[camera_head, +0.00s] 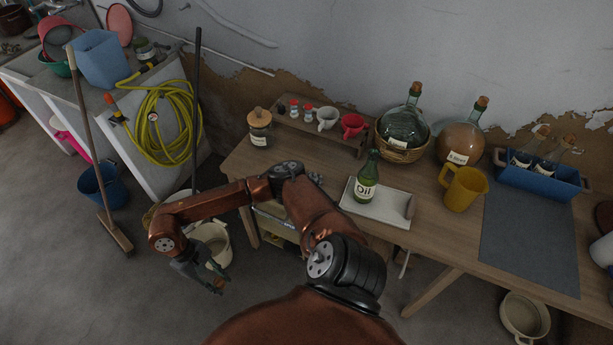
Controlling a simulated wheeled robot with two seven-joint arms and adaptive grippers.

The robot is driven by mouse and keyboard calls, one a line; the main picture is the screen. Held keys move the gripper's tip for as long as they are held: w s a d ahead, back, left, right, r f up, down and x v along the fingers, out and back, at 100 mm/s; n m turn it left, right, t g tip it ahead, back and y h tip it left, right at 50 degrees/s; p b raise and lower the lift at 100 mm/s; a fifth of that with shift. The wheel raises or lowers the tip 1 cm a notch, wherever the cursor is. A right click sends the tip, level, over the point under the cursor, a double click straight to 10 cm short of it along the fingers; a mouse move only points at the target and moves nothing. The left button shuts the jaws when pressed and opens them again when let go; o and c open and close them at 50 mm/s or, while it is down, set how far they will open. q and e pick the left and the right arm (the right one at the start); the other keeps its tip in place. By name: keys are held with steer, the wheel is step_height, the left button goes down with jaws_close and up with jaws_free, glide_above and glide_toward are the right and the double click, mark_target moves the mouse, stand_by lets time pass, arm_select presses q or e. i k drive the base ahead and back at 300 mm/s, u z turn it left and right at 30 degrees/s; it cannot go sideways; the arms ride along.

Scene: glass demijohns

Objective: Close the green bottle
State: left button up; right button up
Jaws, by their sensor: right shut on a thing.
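The green bottle (367,178) with a white "Oil" label stands upright on a white tray (396,209) near the table's front edge. I see no stopper on its neck, though the mouth is small in view. My right gripper (218,285) is low at the left, in front of the table and well away from the bottle. It is shut on a small brown thing that looks like a cork (220,281), mostly covered by the fingers. My left gripper is not in view.
A wooden table (432,231) carries a jar (259,127), a cup shelf (317,134), two corked demijohns (404,127) (460,139), a yellow jug (463,188) and a blue crate (546,180). A pale bucket (217,240) stands on the floor behind my gripper.

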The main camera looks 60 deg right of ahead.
mark_target(367, 179)
steer(key=k, duration=0.4)
steer(key=z, duration=2.45)
